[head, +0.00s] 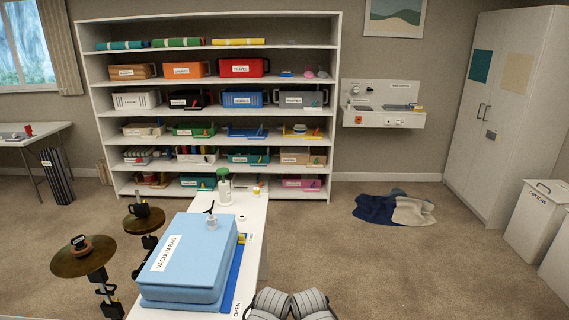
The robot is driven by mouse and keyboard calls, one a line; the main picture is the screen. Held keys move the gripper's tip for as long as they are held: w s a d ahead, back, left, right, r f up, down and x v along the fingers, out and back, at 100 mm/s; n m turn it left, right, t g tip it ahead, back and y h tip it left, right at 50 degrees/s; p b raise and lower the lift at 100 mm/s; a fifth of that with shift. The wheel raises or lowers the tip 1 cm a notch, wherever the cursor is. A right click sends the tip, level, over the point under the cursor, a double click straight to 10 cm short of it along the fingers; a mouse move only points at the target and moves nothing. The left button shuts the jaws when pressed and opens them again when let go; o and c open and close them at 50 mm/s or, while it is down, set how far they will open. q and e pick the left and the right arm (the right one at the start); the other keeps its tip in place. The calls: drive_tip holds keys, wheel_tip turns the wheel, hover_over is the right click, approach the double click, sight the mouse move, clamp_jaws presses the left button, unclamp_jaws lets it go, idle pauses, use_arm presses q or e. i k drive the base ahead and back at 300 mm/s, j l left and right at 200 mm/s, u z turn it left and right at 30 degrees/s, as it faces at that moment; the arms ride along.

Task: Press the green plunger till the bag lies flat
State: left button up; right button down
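The light blue vacuum bag (198,248), labelled "VACUUM BAG", lies on the white table in the lower middle of the head view. It is thick and puffed up like a block. A grey valve (211,222) stands on its top at the far right corner. Behind it, near the table's far end, stands a white pump (224,193) with a green plunger (223,174) on top. The plunger appears raised above the pump's body. I cannot make out a hose joining pump and bag.
The white table (255,215) runs away toward a full shelf (215,110). A darker blue flat thing (236,272) shows at the bag's right side. Two round brown tops (84,262) on posts stand to the left. Clothes (395,208) lie on the carpet at right; the carpet between is clear.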

sight(223, 172)
drive_tip(key=i+l+z, duration=0.15)
drive_tip(key=l+z, duration=0.2)
drive_tip(key=i+l+z, duration=0.2)
drive_tip(key=z, duration=0.15)
drive_tip(key=i+l+z, duration=0.2)
drive_tip(key=z, duration=0.15)
drive_tip(key=i+l, duration=0.15)
drive_tip(key=i, duration=0.25)
drive_tip(key=i+l, duration=0.15)
drive_tip(key=i, duration=0.25)
drive_tip(key=i+u, duration=0.2)
drive_tip(key=u, duration=0.15)
drive_tip(key=i+u, duration=0.25)
drive_tip(key=u, duration=0.15)
drive_tip(key=i+u, duration=0.35)
drive_tip(key=i+j+u, duration=0.15)
drive_tip(key=u, duration=0.25)
drive_tip(key=i+u, duration=0.55)
drive_tip(key=u, duration=0.25)
drive_tip(key=i+j+u, duration=0.1)
drive_tip(key=i+u, duration=0.15)
drive_tip(key=i, duration=0.25)
